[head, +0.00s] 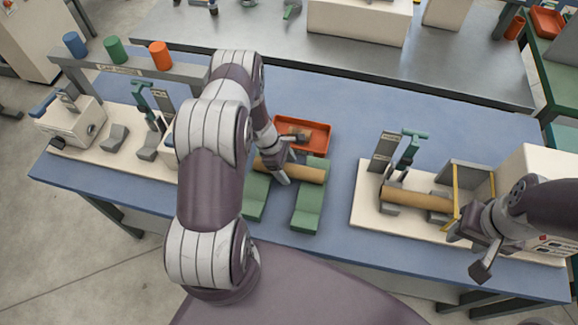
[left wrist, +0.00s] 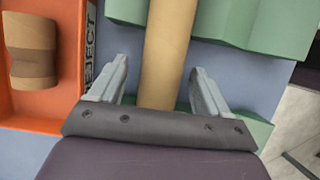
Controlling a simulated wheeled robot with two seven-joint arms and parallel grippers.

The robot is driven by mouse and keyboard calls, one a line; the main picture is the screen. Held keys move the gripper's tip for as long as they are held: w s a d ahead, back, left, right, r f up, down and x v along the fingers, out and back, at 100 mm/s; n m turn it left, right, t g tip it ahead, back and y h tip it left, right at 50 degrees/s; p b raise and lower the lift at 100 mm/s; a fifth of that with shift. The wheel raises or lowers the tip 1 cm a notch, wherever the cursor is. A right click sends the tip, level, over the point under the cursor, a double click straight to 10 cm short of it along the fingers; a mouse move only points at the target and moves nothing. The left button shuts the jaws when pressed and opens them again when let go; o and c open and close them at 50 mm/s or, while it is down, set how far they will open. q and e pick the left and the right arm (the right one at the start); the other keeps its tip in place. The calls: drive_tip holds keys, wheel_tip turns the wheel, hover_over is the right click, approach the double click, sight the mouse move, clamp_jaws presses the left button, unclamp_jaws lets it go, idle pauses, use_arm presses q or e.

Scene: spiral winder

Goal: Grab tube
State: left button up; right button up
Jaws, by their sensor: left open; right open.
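A tan cardboard tube (head: 305,171) lies across two green cradle blocks (head: 308,206) in the middle of the blue table. My left gripper (head: 281,166) is over the tube. In the left wrist view the tube (left wrist: 168,45) runs between the two open fingers of the left gripper (left wrist: 160,70), with a gap on each side. Part of the tube is hidden by the gripper in the head view. A second tan tube (head: 425,201) sits in the right-hand machine. My right gripper (head: 468,254) is open and empty at the front of that machine.
An orange reject tray (head: 318,130) with a short tan tube piece stands just behind the cradle; it is close to the left gripper in the left wrist view (left wrist: 64,108). A cream machine (head: 68,117) stands at left. Blue table is clear right of the cradle.

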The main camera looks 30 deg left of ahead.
use_arm(q)
drive_tip(key=shift+s+d+f, duration=0.15)
drive_tip(key=c, duration=1)
drive_tip(key=shift+c, duration=0.3)
